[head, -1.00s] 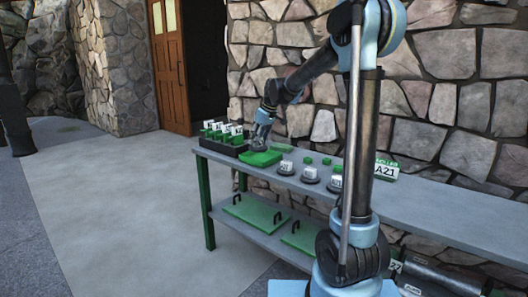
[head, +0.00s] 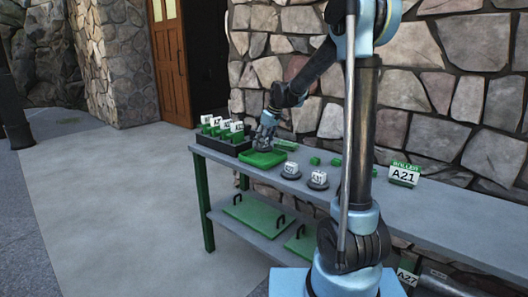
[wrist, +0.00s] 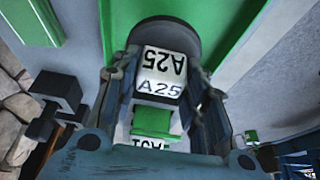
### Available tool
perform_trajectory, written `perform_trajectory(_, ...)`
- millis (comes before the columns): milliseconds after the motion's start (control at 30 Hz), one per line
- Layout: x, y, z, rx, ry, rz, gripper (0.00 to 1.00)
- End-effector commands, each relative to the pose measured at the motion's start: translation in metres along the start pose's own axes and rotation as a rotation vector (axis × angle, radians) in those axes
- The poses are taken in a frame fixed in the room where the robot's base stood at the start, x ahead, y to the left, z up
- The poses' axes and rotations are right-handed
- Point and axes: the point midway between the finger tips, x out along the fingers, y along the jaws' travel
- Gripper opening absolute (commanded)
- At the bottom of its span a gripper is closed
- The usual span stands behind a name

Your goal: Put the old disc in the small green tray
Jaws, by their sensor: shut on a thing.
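My gripper (head: 265,139) is shut on a dark disc (wrist: 185,33) that carries a white block labelled A25 (wrist: 160,87). The fingers stand on both sides of the block in the wrist view. The small green tray (head: 262,160) lies on the bench near its left end, with my gripper right above it. In the wrist view green tray surface (wrist: 222,28) shows beside the disc. I cannot tell whether the disc touches the tray. The disc itself is hard to make out in the head view.
A black rack (head: 231,147) with several white-labelled green pieces stands left of the tray. Two dark discs with white blocks (head: 291,171) (head: 318,179) stand to its right. Small green blocks (head: 315,161) lie behind them.

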Motion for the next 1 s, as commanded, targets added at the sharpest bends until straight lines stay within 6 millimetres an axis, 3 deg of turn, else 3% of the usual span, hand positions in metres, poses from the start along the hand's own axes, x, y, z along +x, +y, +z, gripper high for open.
perform_trajectory(467, 0.042, -0.004, 0.014, -0.005, 0.000, -0.002, 0.06)
perform_trajectory(800, 0.045, -0.004, 0.015, -0.005, 0.000, -0.002, 0.06)
perform_trajectory(833, 0.045, -0.004, 0.015, -0.005, 0.000, -0.002, 0.46)
perform_trajectory(900, 0.045, -0.004, 0.015, -0.005, 0.000, -0.002, 0.60)
perform_trajectory(1000, 0.044, -0.004, 0.015, -0.005, 0.000, -0.002, 0.60)
